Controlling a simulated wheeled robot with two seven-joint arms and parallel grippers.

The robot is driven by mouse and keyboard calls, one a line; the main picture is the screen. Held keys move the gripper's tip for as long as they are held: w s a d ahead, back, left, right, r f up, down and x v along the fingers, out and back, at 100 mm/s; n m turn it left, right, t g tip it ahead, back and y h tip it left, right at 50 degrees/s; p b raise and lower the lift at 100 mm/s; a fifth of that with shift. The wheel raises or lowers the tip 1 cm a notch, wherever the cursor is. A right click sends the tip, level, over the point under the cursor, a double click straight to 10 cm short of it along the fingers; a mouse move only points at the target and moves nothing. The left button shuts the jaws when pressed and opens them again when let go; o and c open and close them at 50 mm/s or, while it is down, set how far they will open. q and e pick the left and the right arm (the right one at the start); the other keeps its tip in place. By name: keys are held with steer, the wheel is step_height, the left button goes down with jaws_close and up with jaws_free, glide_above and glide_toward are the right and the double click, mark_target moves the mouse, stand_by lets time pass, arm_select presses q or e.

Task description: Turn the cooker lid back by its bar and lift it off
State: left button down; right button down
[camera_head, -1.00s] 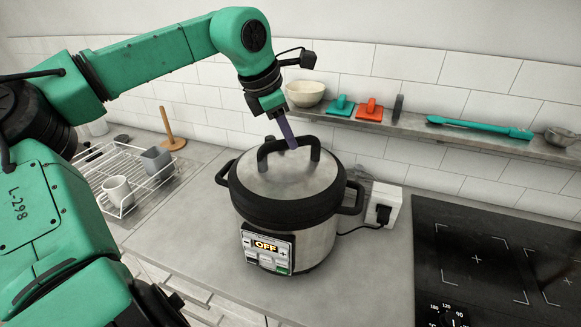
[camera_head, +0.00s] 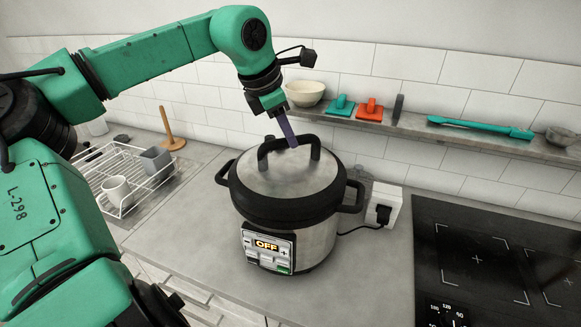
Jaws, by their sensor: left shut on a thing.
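The pressure cooker (camera_head: 318,240) stands on the counter, a steel pot with black side handles and a front panel reading OFF. Its grey lid (camera_head: 285,182) with a black rim sits on top. The black bar (camera_head: 265,151) arches across the lid. My left gripper (camera_head: 288,135) reaches down from above and is shut on the bar, near its middle. The fingers hide part of the bar. My right gripper is not in view.
A wire rack (camera_head: 150,188) with a white mug (camera_head: 116,190) and a grey cup (camera_head: 156,160) stands at the left. A shelf (camera_head: 470,140) with a bowl (camera_head: 305,93) runs behind the cooker. A black hob (camera_head: 490,265) lies at the right. Counter left of the cooker is clear.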

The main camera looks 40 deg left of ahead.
arm_select(q)
steer(key=c, duration=1)
jaws_free()
steer(key=shift+w+r+n, duration=0.2)
steer(key=shift+r+n, duration=0.1)
steer(key=shift+n, duration=0.1)
steer(key=o, duration=0.4)
steer(key=shift+s+d+f, duration=0.1)
steer(key=shift+s, duration=0.2)
steer(key=shift+f, duration=0.2)
steer(key=shift+s+r+b, duration=0.15)
steer(key=shift+r+b, duration=0.15)
steer(key=shift+r, duration=0.1)
steer(key=b+v, duration=0.1)
steer(key=v, duration=1.3)
steer(key=shift+d, duration=0.15)
